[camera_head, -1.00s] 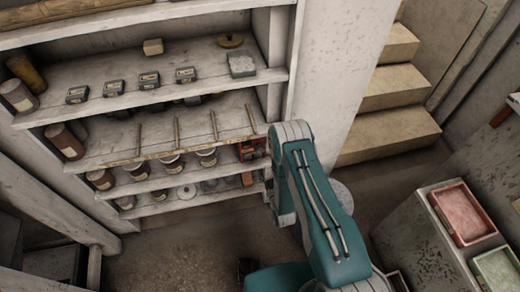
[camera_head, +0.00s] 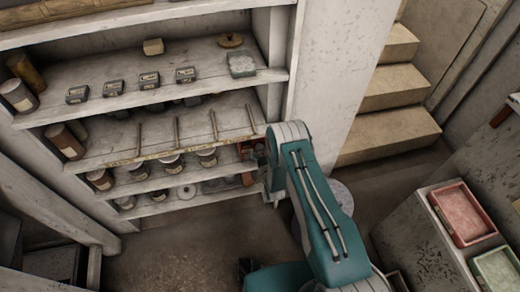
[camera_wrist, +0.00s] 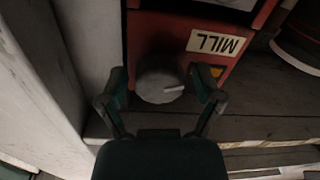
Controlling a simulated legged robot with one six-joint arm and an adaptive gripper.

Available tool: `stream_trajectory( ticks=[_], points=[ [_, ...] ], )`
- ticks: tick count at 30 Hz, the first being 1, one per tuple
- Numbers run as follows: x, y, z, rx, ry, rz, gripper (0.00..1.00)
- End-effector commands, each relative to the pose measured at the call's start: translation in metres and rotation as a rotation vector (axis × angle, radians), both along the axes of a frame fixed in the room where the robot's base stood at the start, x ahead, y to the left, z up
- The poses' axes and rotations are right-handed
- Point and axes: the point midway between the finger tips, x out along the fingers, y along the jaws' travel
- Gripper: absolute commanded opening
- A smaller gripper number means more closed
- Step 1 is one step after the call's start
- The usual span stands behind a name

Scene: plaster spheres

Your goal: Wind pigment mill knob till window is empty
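The red pigment mill (camera_wrist: 222,70) fills the upper middle of the wrist view, with an upside-down MILL label (camera_wrist: 215,43). Its round grey knob (camera_wrist: 158,82), with a pale pointer line toward the right, is on the mill's face. My gripper (camera_wrist: 160,78) is open, one finger on each side of the knob, with visible gaps; it grips nothing. In the head view the mill (camera_head: 248,150) is a small red patch at the shelf's right end, mostly behind my arm.
A white shelf post (camera_wrist: 75,55) stands close left of my gripper. A round container (camera_wrist: 300,35) is at the right. The shelves hold jars (camera_head: 172,163) and small boxes (camera_head: 149,80). Steps (camera_head: 390,115) and a cabinet with trays (camera_head: 462,212) are at the right.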

Motion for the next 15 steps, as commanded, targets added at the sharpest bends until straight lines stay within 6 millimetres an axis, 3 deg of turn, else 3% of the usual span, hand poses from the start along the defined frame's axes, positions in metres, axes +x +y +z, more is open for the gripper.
stream_trajectory(
  ticks=[1,3,4,15],
  points=[
    [-0.0001,0.0000,0.0000,0.000,0.000,0.000,0.46],
    [-0.0002,-0.0001,-0.0001,0.000,0.000,0.000,0.15],
    [-0.0001,0.0000,0.0000,0.000,0.000,0.000,0.08],
    [0.0003,0.0006,0.0001,0.026,0.004,0.001,0.08]
  ],
)
